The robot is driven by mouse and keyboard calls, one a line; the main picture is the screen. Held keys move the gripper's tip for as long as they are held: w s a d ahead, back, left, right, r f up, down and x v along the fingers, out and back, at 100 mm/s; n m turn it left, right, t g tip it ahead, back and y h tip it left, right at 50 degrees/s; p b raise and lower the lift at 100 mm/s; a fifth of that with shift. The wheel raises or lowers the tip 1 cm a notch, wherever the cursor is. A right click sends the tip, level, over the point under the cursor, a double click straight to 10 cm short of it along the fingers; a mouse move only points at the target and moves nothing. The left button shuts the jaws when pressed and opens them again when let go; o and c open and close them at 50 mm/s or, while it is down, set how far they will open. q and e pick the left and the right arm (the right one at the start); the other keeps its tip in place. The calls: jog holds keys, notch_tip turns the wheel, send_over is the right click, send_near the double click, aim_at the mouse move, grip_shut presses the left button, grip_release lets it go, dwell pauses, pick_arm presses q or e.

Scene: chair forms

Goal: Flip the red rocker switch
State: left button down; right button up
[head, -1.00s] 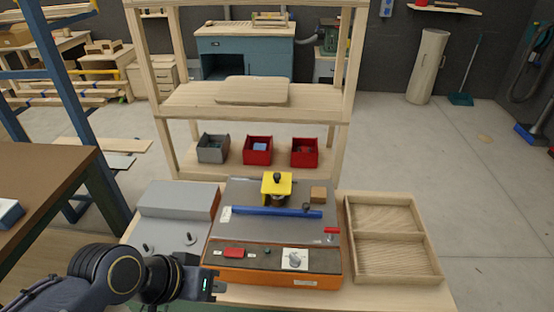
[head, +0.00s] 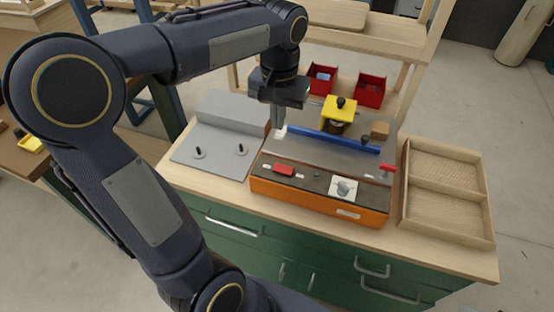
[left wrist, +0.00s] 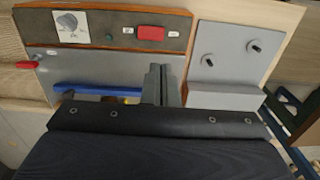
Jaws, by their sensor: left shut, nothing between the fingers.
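The red rocker switch (head: 284,169) sits at the left of the dark control panel on the orange-fronted machine (head: 315,197). It also shows in the left wrist view (left wrist: 150,33), beyond the fingertips. My left gripper (head: 279,126) points down above the left end of the blue fence, behind the switch and apart from it. In the left wrist view its two fingers (left wrist: 163,70) are together with nothing between them. A white plate with a grey knob (head: 343,188) is to the right of the switch. My right gripper is not in view.
A yellow guard (head: 339,110) and a blue fence (head: 335,139) stand on the machine's bed. A red lever (head: 387,168) is at its right end. A grey unit with two knobs (head: 215,150) is left, a wooden tray (head: 445,185) right.

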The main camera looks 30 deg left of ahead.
aim_at(277, 166)
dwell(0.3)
pick_arm(q)
notch_tip(277, 166, down, 14)
jog(key=shift+a+f, duration=0.1)
jog(key=shift+a, duration=0.05)
dwell(0.4)
